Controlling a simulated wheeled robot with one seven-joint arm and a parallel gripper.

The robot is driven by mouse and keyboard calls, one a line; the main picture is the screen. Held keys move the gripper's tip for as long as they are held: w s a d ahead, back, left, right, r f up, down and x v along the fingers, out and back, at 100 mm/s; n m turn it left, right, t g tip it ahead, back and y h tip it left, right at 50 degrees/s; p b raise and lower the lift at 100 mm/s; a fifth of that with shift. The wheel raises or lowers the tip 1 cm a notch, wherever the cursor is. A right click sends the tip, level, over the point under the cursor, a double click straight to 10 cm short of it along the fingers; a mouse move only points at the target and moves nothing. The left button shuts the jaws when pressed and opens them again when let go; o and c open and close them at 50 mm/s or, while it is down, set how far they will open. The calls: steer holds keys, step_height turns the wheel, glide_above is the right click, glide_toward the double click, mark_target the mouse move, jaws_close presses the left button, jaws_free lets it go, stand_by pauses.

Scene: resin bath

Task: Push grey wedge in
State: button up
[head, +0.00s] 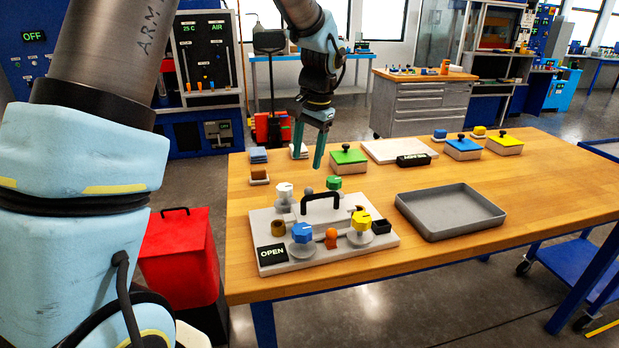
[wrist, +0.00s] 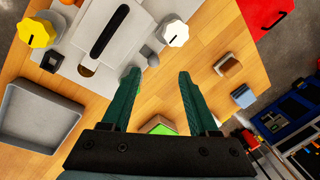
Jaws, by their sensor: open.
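The grey wedge appears to be the small grey piece (head: 309,191) at the back edge of the pale clamp plate (head: 385,239), between the white knob (head: 284,190) and the green knob (head: 333,183). In the wrist view it seems to be the dark grey piece (wrist: 147,50) beside the white knob. How far in it sits I cannot tell. My gripper (head: 308,158) is open, pointing down above the table behind the plate. In the wrist view nothing is between its fingers (wrist: 158,74), and the grey piece is just beyond them, apart.
A black handle (head: 321,197) stands over the plate's middle. Blue (head: 302,231) and yellow (head: 361,219) knobs and an orange piece (head: 331,236) are on its front side. A grey tray (head: 450,233) lies right. A green-lidded box (head: 348,156) stands behind.

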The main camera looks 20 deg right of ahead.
mark_target(309, 188)
steer(key=shift+m, duration=0.3)
steer(key=f+p, duration=0.1)
steer(key=f, duration=0.2)
steer(key=w+f+p, duration=0.1)
steer(key=f, duration=0.2)
steer(key=d+f+p, duration=0.1)
steer(key=f, duration=0.3)
steer(key=shift+w+d+f, duration=0.1)
steer(key=shift+w, duration=0.2)
jaws_close()
stand_by(0.8)
